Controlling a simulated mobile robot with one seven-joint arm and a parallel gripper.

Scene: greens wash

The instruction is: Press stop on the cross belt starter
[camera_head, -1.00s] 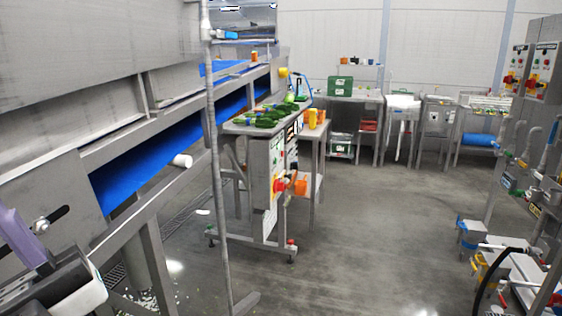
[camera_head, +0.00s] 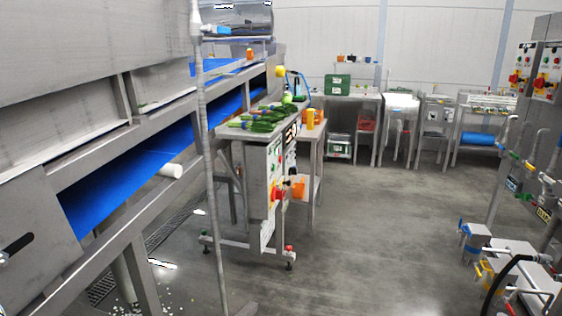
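Several control boxes with buttons are in view, and their labels are too small to read, so I cannot tell which is the cross belt starter. One grey panel (camera_head: 268,205) with a red and yellow switch (camera_head: 278,194) is on the end of the stand in the middle. Two more boxes are on the right wall unit: a left one (camera_head: 520,72) and a right one (camera_head: 546,76), each with small coloured buttons and a red-on-yellow switch. My gripper is not in view.
A steel conveyor with a blue belt (camera_head: 110,190) fills the left, with a thin upright pole (camera_head: 211,190) beside it. Green vegetables (camera_head: 258,120) lie on the stand. Pipes and a low unit (camera_head: 510,265) stand at the right. The grey floor (camera_head: 370,240) between is clear.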

